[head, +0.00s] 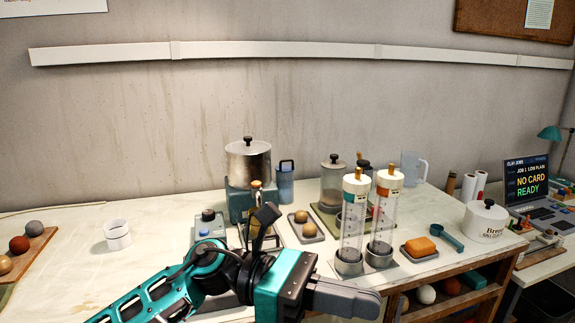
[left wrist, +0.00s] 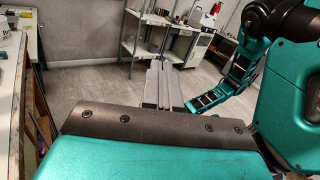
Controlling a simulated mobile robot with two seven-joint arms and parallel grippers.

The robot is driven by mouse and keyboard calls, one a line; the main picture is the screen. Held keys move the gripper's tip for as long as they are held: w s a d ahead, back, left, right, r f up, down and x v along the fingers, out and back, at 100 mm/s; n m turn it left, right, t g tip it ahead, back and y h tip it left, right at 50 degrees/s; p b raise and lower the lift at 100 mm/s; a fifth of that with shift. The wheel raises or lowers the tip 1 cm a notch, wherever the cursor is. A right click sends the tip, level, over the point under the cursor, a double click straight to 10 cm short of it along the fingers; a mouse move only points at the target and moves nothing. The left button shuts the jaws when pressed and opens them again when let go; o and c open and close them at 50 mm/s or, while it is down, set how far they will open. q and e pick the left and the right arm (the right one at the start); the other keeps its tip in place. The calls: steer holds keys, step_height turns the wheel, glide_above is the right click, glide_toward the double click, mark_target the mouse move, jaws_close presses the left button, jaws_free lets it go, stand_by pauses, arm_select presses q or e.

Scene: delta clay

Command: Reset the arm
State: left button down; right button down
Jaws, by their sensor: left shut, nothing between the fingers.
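My left arm comes in from the lower left of the head view, teal and black. My left gripper (head: 376,304) points right, low in front of the table's front edge. Its grey fingers look closed together with nothing between them. In the left wrist view the gripper fingers (left wrist: 162,85) lie side by side, pointing away over the grey floor. Another teal arm part of mine shows at the right of that view. My right gripper is not seen in the head view.
A laptop (head: 527,185) stands at the right. In the wrist view, shelves (left wrist: 150,40) stand beyond open floor.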

arm_select(q)
steer(key=w+a+f+n+t+h, duration=0.1)
steer(key=w+a+n+t+h, duration=0.15)
steer(key=n+t, duration=0.7)
steer(key=w+a+f+n+t+h, duration=0.15)
steer(key=w+n+t, duration=0.35)
steer(key=n, duration=0.8)
steer(key=a+f+n+t+y, duration=0.9)
steer(key=f+n+y, duration=0.15)
steer(key=n, duration=0.65)
steer(key=s+a+f+n+g+y, duration=0.2)
steer(key=s+a+f+n+y, duration=0.1)
steer(key=f, duration=0.4)
steer(key=s+a+f+n+g+y, duration=0.2)
steer(key=s+a+f+n, duration=0.3)
steer(key=s+f+n, duration=0.1)
steer(key=s+a+f+n+g+y, duration=0.2)
steer(key=s+a+f+n+y, duration=0.1)
steer(key=f, duration=0.6)
steer(key=s+a+n, duration=0.1)
steer(key=n, duration=0.1)
steer(key=shift+s+a+n+y, duration=0.2)
steer(key=shift+n+y, duration=0.15)
steer(key=shift+g, duration=0.25)
